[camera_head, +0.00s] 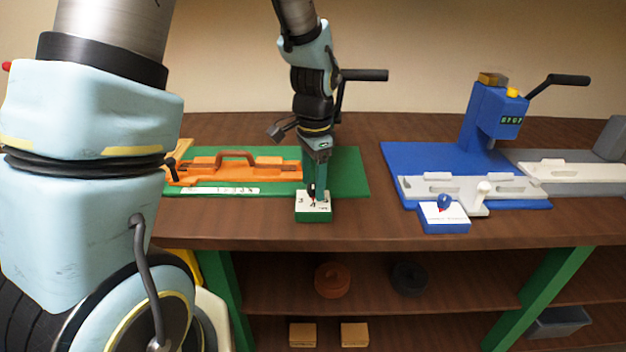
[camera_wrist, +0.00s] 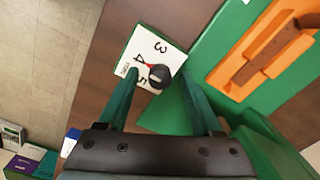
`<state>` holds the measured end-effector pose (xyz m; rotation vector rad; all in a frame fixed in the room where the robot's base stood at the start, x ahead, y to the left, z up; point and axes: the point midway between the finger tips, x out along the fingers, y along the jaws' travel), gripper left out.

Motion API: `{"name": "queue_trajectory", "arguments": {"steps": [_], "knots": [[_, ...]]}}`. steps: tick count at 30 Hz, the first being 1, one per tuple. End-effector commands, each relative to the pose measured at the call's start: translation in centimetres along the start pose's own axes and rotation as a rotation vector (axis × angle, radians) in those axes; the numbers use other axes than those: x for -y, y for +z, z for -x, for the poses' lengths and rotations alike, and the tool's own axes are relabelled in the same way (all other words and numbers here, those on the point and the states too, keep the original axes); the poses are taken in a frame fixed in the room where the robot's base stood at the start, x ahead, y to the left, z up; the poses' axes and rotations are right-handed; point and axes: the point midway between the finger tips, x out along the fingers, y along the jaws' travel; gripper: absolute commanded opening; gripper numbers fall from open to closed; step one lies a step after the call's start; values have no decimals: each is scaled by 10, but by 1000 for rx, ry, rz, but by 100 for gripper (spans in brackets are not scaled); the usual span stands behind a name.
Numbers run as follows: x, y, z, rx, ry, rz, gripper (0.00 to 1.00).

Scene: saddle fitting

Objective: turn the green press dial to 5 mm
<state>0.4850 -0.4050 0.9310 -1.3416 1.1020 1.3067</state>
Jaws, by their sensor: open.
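The green press dial (camera_head: 314,215) is a small green box with a white numbered face at the table's front edge. In the wrist view its face (camera_wrist: 139,45) shows 3, 4 and 5, and its black knob (camera_wrist: 159,77) has a red pointer directed roughly at 4. My gripper (camera_head: 317,187) is above the dial, pointing down. In the wrist view my gripper (camera_wrist: 159,78) is open, one green finger on each side of the knob. I cannot tell whether the fingers touch it. The gripper hides part of the dial in the head view.
A green baseplate (camera_head: 350,170) with an orange fixture (camera_head: 260,168) lies behind and left of the dial. A blue press (camera_head: 480,125) with its own blue dial box (camera_head: 445,225) stands to the right. Bare wooden tabletop (camera_head: 365,215) lies between the two stations.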

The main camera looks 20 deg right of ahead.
Motion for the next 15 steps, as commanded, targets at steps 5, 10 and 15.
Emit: {"name": "queue_trajectory", "arguments": {"steps": [5, 10, 15], "knots": [[0, 0, 0, 0, 0, 0, 51], [0, 0, 0, 0, 0, 0, 32], [0, 0, 0, 0, 0, 0, 13]]}}
